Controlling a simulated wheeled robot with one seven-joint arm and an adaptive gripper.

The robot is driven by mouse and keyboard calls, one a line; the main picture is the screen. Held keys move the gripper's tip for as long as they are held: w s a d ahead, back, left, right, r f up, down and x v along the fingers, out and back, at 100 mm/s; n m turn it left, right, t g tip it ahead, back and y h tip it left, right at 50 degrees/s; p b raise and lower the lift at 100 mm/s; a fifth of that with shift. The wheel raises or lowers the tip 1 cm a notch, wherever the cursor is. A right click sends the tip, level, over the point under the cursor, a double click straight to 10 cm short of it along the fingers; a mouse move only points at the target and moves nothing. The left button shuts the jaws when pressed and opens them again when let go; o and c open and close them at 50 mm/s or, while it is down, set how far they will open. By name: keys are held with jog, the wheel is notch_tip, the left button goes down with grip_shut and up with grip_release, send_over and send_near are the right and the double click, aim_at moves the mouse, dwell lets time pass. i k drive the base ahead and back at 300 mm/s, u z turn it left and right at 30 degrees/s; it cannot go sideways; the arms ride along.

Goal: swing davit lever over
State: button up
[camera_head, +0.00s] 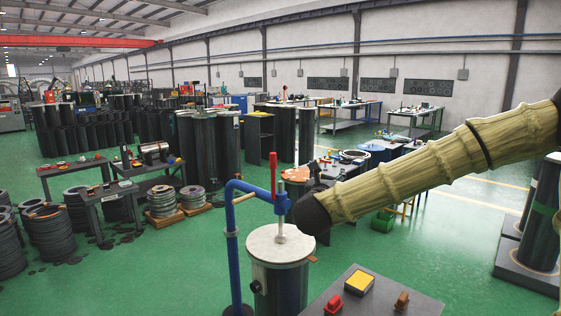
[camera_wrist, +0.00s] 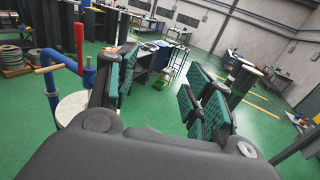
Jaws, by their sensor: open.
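A blue davit (camera_head: 233,245) stands beside a dark cylinder (camera_head: 285,285) with a pale round lid (camera_head: 280,245). Its arm bends over the lid and carries a grey spindle down to the lid's middle. A red upright lever (camera_head: 273,175) rises at the arm's end; it also shows at the left in the wrist view (camera_wrist: 79,45). A wooden handle (camera_head: 243,198) sticks out sideways from the davit. My gripper (camera_wrist: 162,82) is open and empty, its teal-padded fingers apart. It is to the right of the davit, touching none of it that I can see. In the head view my dark wrist hides part of it.
A grey bench (camera_head: 370,295) with a yellow-topped box (camera_head: 359,282) and a red switch (camera_head: 334,304) stands at the front right. Stacked coils (camera_head: 160,202) and low tables (camera_head: 110,205) are at left.

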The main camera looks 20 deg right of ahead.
aim_at(272, 155)
jog(key=u, duration=0.05)
jog(key=i, duration=1.45)
